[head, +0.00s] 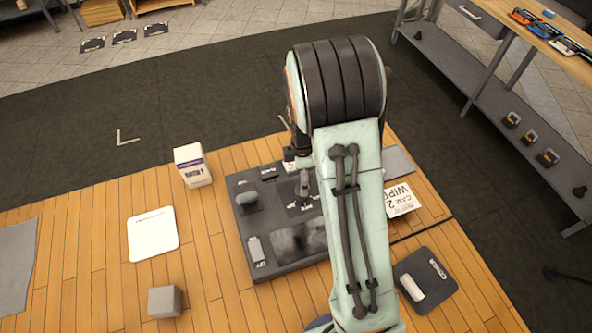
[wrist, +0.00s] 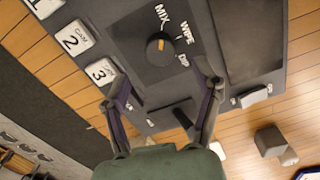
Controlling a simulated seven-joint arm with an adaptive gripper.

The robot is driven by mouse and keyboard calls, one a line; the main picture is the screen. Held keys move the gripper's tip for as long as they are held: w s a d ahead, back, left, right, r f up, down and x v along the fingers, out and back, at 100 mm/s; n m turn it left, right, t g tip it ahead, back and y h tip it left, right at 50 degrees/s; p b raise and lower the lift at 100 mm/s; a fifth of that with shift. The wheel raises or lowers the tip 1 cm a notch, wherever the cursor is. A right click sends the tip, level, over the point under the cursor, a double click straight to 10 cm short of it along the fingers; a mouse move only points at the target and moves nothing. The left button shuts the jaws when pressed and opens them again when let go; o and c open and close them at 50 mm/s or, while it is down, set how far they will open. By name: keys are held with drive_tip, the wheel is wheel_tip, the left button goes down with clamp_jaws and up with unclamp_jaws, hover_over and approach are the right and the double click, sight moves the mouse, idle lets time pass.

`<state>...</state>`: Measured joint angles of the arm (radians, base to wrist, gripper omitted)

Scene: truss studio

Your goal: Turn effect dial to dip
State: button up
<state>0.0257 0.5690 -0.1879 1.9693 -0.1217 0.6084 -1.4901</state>
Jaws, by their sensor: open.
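The effect dial (wrist: 159,46) is a round black knob with an orange mark on a dark square plate. White labels MIX (wrist: 163,15), WIPE (wrist: 186,34) and DIP (wrist: 183,60) stand around its side. The orange mark's exact heading is hard to tell. My gripper (wrist: 168,86) is open, its two fingers apart on either side below the dial in the wrist view, with nothing between them. In the head view the dark console (head: 277,268) lies on the wooden table, and my arm hides its right part. The dial cannot be made out there.
Buttons numbered 2 (wrist: 74,39) and 3 (wrist: 102,72) line the console's edge. A white box (head: 193,166), white pad (head: 152,234) and grey cube (head: 165,301) stand left of the console. A mouse (head: 412,288) lies on a dark mat at right.

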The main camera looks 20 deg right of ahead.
wheel_tip(320, 180, down, 5)
drive_tip(key=shift+f, duration=0.15)
drive_tip(key=c, duration=1.2)
